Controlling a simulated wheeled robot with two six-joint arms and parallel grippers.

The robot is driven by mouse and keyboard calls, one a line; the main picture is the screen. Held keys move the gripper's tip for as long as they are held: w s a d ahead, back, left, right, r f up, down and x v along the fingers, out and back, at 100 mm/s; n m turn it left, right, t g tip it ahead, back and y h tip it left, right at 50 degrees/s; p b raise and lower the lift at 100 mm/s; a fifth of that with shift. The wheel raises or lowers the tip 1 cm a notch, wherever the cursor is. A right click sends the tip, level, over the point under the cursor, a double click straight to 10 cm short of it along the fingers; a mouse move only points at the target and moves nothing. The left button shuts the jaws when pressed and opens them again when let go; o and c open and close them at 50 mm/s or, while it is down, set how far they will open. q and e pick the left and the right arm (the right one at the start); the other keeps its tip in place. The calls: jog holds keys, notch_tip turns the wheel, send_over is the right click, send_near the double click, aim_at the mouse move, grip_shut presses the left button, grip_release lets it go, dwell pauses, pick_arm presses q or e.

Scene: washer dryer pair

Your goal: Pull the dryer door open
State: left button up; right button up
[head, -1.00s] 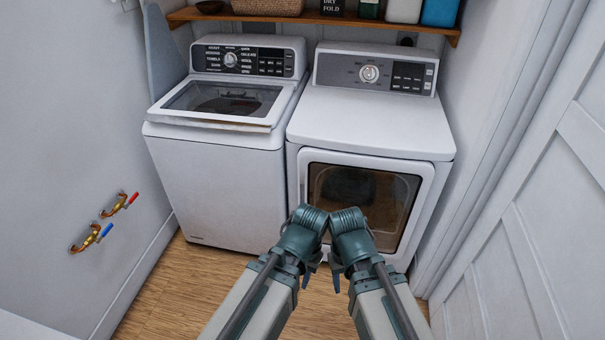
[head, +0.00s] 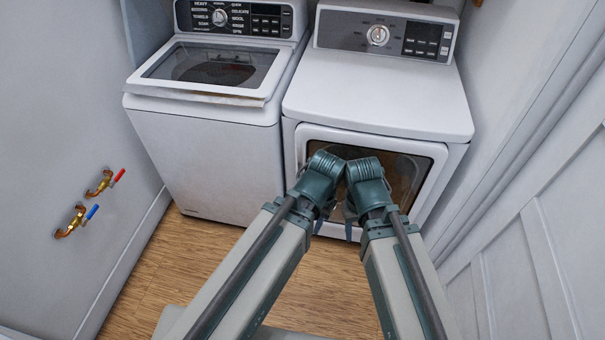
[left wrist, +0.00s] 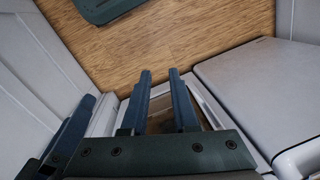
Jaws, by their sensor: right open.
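The dryer (head: 385,95) is the white machine on the right in the head view. Its front door (head: 410,170), with a white frame and dark window, looks closed; both arms cover its left and lower parts, so its handle side is mostly hidden. My left gripper (head: 318,222) is in front of the door's left part. In the left wrist view its two blue fingers (left wrist: 160,74) stand apart with nothing clearly between them. My right gripper (head: 349,222) is close beside it, in front of the door's middle, open. Contact with the door cannot be told.
The washer (head: 215,130) stands left of the dryer with a narrow gap. A white panelled door (head: 530,250) is close on the right. Pipe valves (head: 100,185) stick out from the left wall. Wood floor (head: 190,250) is clear in front of the washer.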

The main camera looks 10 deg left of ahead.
pick_arm(q)
jog(key=w+a+f+m+t+y+b, duration=0.2)
jog(key=w+a+f+m+t+b, duration=0.5)
jog(key=w+b, duration=0.5)
jog(key=w+a+f+m+t+y+b, duration=0.4)
jog(key=w+a+f+b, duration=0.45)
jog(key=b, duration=0.75)
jog(key=w+d+f+m+t+h+b, duration=0.1)
jog(key=w+f+m+t+h+b, duration=0.1)
jog(key=f+m+b, duration=0.4)
jog(key=w+d+f+m+t+h+b, duration=0.1)
jog(key=w+f+m+t+h+b, duration=0.2)
jog(key=m+b, duration=1.2)
notch_tip(320, 180, down, 4)
jog(key=t+h+b, duration=0.1)
jog(key=t+h, duration=0.1)
jog(key=shift+w+d+f+m+h, duration=0.15)
jog(key=shift+d+m+h, duration=0.15)
jog(key=shift+h, duration=0.1)
